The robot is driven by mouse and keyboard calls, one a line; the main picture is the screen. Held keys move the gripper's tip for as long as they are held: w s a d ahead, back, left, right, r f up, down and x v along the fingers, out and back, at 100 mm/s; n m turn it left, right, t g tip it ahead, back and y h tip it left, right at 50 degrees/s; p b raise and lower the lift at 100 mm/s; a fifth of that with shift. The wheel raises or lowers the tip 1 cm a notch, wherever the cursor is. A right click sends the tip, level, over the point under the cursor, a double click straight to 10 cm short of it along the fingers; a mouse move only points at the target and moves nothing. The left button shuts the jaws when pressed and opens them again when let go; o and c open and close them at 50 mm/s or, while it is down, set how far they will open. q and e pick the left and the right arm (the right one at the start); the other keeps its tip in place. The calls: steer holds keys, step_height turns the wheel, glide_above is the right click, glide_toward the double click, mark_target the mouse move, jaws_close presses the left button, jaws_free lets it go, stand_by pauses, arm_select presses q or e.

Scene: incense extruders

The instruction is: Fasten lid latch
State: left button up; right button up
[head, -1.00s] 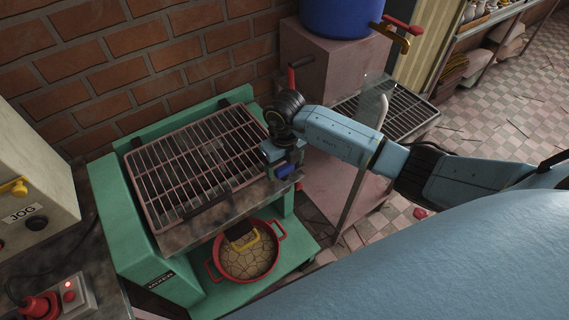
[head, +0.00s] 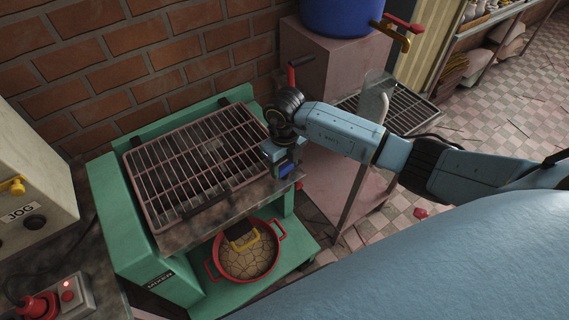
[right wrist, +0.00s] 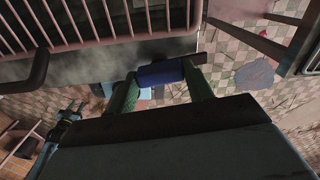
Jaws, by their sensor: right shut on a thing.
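The lid (head: 199,165) is a pinkish barred grid, lying down over the top of the green mixer (head: 120,215). My right gripper (head: 284,169) is at the lid's right front side and points down. It is shut on a small blue latch grip at the edge of the mixer's top. In the right wrist view the blue latch grip (right wrist: 160,73) lies between the two green fingers, with a dark bar at its right end. The gripper hides much of the latch, so I cannot tell whether it is engaged. My left gripper is not in view in the head view.
A red pot (head: 281,237) stands on the mixer's lower shelf. A dark handle (head: 207,202) lies along the lid's front edge. A pink stand (head: 325,65) with a blue drum (head: 338,15) and a wire rack (head: 412,112) are to the right. A control box (head: 35,150) stands left.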

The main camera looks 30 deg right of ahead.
steer(key=n+b, duration=0.1)
steer(key=n, duration=0.2)
steer(key=shift+f+b, duration=0.1)
steer(key=shift+b, duration=0.3)
steer(key=n+b, duration=0.2)
steer(key=n, duration=0.2)
steer(key=n+b, duration=0.3)
steer(key=n, duration=0.1)
steer(key=shift+n+b, duration=0.3)
steer(key=shift+b, duration=0.05)
steer(key=n+b, duration=0.2)
steer(key=n, duration=0.1)
steer(key=shift+n+b, duration=0.3)
steer(key=shift+b, duration=0.05)
steer(key=shift+n+b, duration=0.3)
steer(key=shift+n, duration=0.5)
steer(key=o, duration=1)
